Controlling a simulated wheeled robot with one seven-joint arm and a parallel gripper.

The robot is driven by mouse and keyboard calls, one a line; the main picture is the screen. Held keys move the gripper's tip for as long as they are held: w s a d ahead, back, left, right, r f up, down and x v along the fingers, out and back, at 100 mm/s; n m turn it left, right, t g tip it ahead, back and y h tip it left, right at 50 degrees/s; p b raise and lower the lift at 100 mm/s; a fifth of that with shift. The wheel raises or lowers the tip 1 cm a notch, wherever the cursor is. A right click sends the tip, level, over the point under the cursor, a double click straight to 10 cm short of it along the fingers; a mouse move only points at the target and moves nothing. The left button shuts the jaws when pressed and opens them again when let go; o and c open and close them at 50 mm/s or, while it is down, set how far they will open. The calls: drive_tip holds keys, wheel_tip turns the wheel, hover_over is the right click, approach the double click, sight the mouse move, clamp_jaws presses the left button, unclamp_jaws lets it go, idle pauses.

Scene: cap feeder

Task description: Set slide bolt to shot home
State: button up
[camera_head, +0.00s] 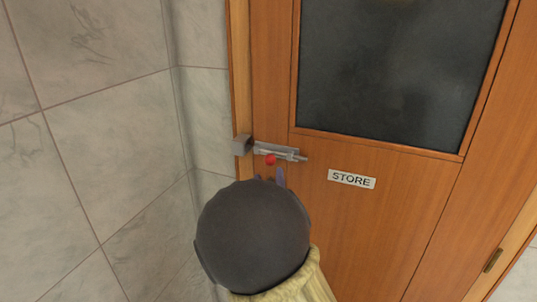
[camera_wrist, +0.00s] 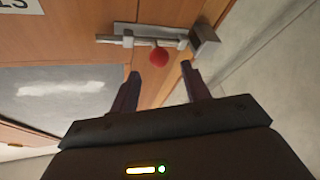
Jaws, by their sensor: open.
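The slide bolt (camera_head: 280,152) is a grey metal rod on a plate fixed to the wooden door, with a red round knob (camera_head: 270,160). The rod's right end sticks out past the plate in the head view. A grey keeper block (camera_head: 242,145) sits on the door frame at the left. I cannot tell whether the rod's tip is in the keeper. In the wrist view the picture is turned over, and the red knob (camera_wrist: 158,57) lies just beyond and between the fingertips. My gripper (camera_wrist: 160,71) is open and empty, apart from the knob.
The wooden door (camera_head: 345,230) has a dark glass panel (camera_head: 395,65) above and a STORE sign (camera_head: 351,179) right of the bolt. A tiled wall (camera_head: 100,130) stands close at the left. A brass hinge (camera_head: 493,260) shows at the lower right.

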sight(270, 159)
drive_tip(key=p+x, duration=0.1)
drive_tip(key=x, duration=0.6)
drive_tip(key=shift+p, duration=0.35)
clamp_jaws()
